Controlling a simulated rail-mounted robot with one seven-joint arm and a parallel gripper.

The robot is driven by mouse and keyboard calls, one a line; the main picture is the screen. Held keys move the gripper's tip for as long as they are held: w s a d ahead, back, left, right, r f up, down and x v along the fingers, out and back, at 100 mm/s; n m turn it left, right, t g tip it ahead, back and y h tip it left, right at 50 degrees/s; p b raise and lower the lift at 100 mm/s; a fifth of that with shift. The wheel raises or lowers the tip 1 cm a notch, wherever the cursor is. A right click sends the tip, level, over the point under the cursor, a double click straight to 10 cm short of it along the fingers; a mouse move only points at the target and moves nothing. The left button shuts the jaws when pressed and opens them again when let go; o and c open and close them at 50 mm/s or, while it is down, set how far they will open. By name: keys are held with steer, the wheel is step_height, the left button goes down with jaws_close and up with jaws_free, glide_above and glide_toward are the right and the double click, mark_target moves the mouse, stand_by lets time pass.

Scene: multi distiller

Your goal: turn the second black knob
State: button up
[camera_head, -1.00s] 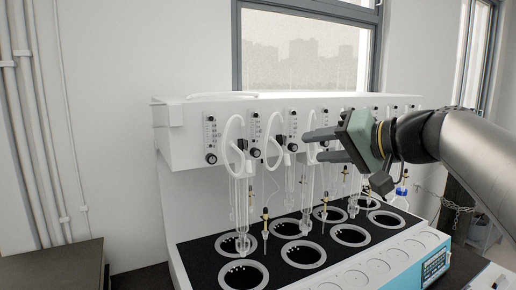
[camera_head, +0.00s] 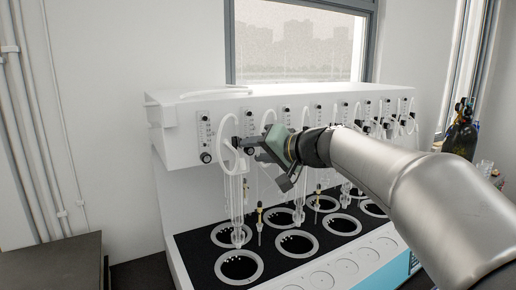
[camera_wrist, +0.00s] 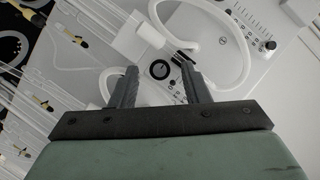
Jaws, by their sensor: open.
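The black knobs sit along the front panel of the white distiller (camera_head: 185,112). The leftmost knob (camera_head: 206,157) is clear in the head view. My gripper (camera_head: 237,144) is at the panel just right of it and covers the place of the second knob there. In the wrist view a round black knob (camera_wrist: 160,70) lies between the two open fingertips, with a gap on each side. I cannot tell how deep the fingers reach around it. My gripper (camera_wrist: 156,66) holds nothing. Another black knob (camera_wrist: 270,45) shows at upper right.
A white tube loop (camera_wrist: 246,62) passes close to the fingers in the wrist view. Glass tubes (camera_head: 237,205) hang below the panel, above the black deck with ringed wells (camera_head: 239,265). Dark bottles (camera_head: 461,133) stand at the right.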

jaws_close()
steer(key=shift+f+b, duration=0.1)
steer(key=shift+b, duration=0.3)
steer(key=shift+d+f+m+y+b, duration=0.1)
steer(key=shift+f+m+y+b, duration=0.25)
steer(key=shift+m+b, duration=0.65)
steer(key=m+y+b, duration=0.1)
steer(key=b, duration=0.3)
steer(key=shift+f, duration=0.1)
steer(key=m+y+b, duration=0.1)
steer(key=m+b, duration=0.2)
steer(key=shift+t+b, duration=0.4)
steer(key=shift+m+y+b, duration=0.35)
steer(key=shift+m+b, duration=0.15)
steer(key=shift+m, duration=0.2)
